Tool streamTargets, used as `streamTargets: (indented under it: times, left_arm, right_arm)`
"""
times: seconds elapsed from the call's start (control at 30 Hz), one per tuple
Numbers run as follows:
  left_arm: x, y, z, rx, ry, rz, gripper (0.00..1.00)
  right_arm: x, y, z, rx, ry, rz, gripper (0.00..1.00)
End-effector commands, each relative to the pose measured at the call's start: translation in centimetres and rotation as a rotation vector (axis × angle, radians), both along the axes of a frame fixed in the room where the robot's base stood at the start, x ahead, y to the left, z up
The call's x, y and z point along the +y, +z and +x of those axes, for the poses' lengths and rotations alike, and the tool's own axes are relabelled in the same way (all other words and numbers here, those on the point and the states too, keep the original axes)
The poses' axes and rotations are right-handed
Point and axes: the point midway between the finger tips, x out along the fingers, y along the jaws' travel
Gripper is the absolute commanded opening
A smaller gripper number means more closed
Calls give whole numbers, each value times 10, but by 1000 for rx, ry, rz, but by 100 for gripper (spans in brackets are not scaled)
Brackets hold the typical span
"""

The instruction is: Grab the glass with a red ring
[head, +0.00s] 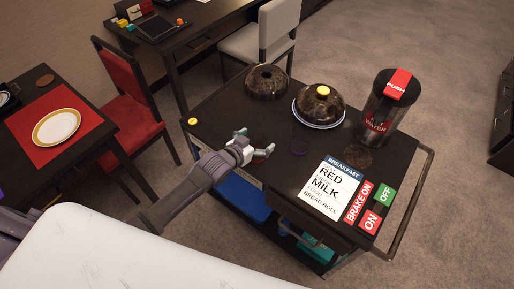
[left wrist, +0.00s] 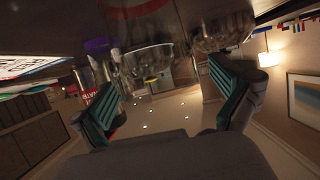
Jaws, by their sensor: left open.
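My left gripper (head: 256,143) is open over the near left part of the dark cart top. Its two green-padded fingers also show spread apart in the left wrist view (left wrist: 170,98). In that wrist view, which looks upside down, a red band (left wrist: 135,9) shows at the top edge, above the gap between the fingers. It looks like the ring of a clear glass, whose body is hard to make out. A purple-ringed glass (head: 299,142) stands right of the gripper; its purple ring also shows in the wrist view (left wrist: 97,47). My right gripper is not seen.
A dark round item (head: 267,82), a cloche on a plate (head: 319,105) and a water pitcher (head: 385,108) stand at the back of the cart (head: 225,112). A breakfast card (head: 331,188) lies at the right. A red chair (head: 131,99) stands left.

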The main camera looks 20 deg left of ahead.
Motion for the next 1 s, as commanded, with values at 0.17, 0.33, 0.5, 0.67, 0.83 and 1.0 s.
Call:
streamTargets:
  times: [0.17, 0.33, 0.5, 0.67, 0.83, 1.0]
  left_arm:
    - [0, 0, 0, 0, 0, 0, 93]
    - [0, 0, 0, 0, 0, 1, 65]
    - [0, 0, 0, 0, 0, 1, 37]
    - [1, 0, -1, 0, 0, 1, 10]
    - [0, 1, 0, -2, 0, 0, 8]
    - [1, 4, 0, -3, 0, 0, 8]
  right_arm:
    - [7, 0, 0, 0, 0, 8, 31]
    - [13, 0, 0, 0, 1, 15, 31]
    - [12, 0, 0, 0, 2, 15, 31]
    - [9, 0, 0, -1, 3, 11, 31]
    - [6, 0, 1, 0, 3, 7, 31]
    - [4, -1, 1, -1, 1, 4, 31]
